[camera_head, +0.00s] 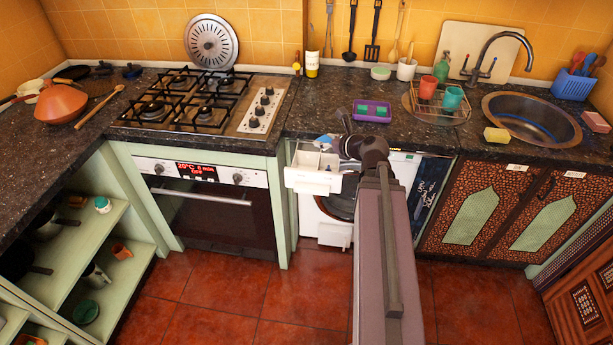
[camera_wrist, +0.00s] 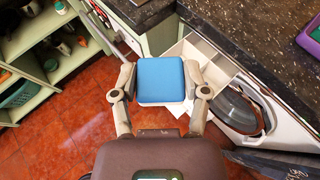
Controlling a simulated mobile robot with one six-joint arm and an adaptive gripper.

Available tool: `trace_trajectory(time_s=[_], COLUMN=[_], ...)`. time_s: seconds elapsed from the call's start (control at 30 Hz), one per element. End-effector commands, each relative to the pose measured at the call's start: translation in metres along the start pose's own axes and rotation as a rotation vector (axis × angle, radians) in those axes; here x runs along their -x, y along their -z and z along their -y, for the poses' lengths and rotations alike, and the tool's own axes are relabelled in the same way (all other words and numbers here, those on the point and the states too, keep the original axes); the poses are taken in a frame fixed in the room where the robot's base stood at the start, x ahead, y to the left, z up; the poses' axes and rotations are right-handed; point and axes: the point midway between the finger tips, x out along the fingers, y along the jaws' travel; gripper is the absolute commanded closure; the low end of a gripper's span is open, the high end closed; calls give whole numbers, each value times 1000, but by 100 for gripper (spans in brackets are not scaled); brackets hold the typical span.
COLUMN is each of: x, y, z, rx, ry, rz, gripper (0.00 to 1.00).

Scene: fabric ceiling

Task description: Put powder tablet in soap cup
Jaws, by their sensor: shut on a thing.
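My gripper (camera_wrist: 160,88) is shut on a blue powder tablet with a white underside (camera_wrist: 161,72), held between its two fingers. In the head view my gripper (camera_head: 338,147) is over the pulled-out white soap drawer (camera_head: 313,184), and a bit of the blue tablet (camera_head: 324,140) shows beside it. In the wrist view the drawer (camera_wrist: 212,58) lies below and behind the tablet, which hides part of it. The drawer has divided compartments. I cannot tell exactly which compartment is under the tablet.
The washing machine (camera_head: 400,168) stands under the dark counter, whose edge (camera_wrist: 207,18) is close to the drawer. A purple tray (camera_head: 372,112) with tablets in it is on the counter. The oven (camera_head: 212,205) is left of the drawer. The red floor in front is clear.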

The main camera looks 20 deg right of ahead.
Motion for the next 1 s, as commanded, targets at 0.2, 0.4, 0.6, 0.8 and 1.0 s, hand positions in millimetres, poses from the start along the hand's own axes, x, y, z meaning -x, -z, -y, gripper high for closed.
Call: trace_trajectory(time_s=[0.2, 0.4, 0.6, 0.8, 1.0], x=[-35, -80, -126, -164, -186], y=[16, 34, 51, 66, 75], z=[-11, -31, -57, -82, -101], rx=[35, 90, 153, 213, 254], ry=[-89, -225, -377, -520, -615], rz=[-8, -14, -14, -8, -1], gripper=[73, 73, 73, 73, 73])
